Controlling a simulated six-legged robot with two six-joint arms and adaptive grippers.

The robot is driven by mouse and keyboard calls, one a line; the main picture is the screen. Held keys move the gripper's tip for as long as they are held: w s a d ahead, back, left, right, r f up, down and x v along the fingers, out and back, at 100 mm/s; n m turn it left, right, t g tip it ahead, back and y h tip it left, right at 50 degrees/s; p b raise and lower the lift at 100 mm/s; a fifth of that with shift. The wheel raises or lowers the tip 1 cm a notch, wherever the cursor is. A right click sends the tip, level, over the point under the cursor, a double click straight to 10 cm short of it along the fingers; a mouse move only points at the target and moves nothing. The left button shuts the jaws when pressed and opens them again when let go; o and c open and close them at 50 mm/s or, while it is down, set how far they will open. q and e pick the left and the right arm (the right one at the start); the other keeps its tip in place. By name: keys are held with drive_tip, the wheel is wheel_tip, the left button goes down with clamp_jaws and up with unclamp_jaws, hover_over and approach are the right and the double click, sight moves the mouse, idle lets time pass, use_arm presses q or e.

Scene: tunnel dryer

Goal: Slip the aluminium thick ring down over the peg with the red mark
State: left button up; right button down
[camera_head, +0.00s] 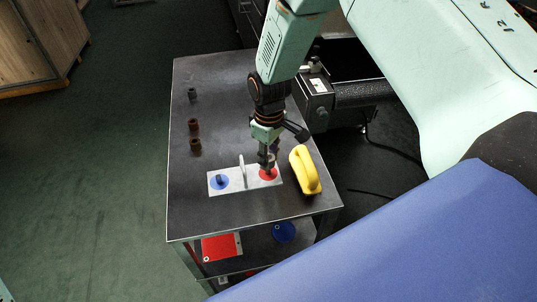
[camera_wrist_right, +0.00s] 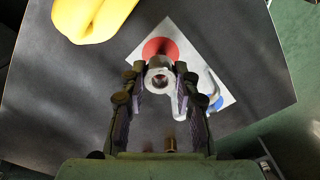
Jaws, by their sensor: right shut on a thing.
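My right gripper (camera_head: 268,154) is over the red mark (camera_head: 268,174) at the right end of a white plate (camera_head: 235,187). In the wrist view its fingers (camera_wrist_right: 160,82) are shut on the aluminium thick ring (camera_wrist_right: 160,63), a pale metal ring seen nearly end-on. The red mark (camera_wrist_right: 157,46) shows just beyond the ring. My left gripper is not in view.
A thin grey upright piece (camera_head: 242,167) stands between the two marks. A yellow handled block (camera_head: 305,170) lies close to the right of the plate. Several small dark and brown cylinders stand along the table's left side. The table (camera_head: 215,216) is clear in front.

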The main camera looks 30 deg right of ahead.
drive_tip(key=shift+w+a, duration=0.15)
drive_tip(key=shift+a, duration=0.05)
drive_tip(key=shift+d, duration=0.1)
drive_tip(key=shift+s+d, duration=0.15)
drive_tip(key=shift+s, duration=0.05)
drive_tip(key=shift+w, duration=0.1)
idle(0.4)
drive_tip(key=shift+a+p, duration=0.2)
drive_tip(key=shift+p, duration=0.2)
drive_tip(key=shift+f+b, duration=1.1)
drive_tip(key=shift+f, duration=0.85)
drive_tip(key=c, duration=0.9)
unclamp_jaws()
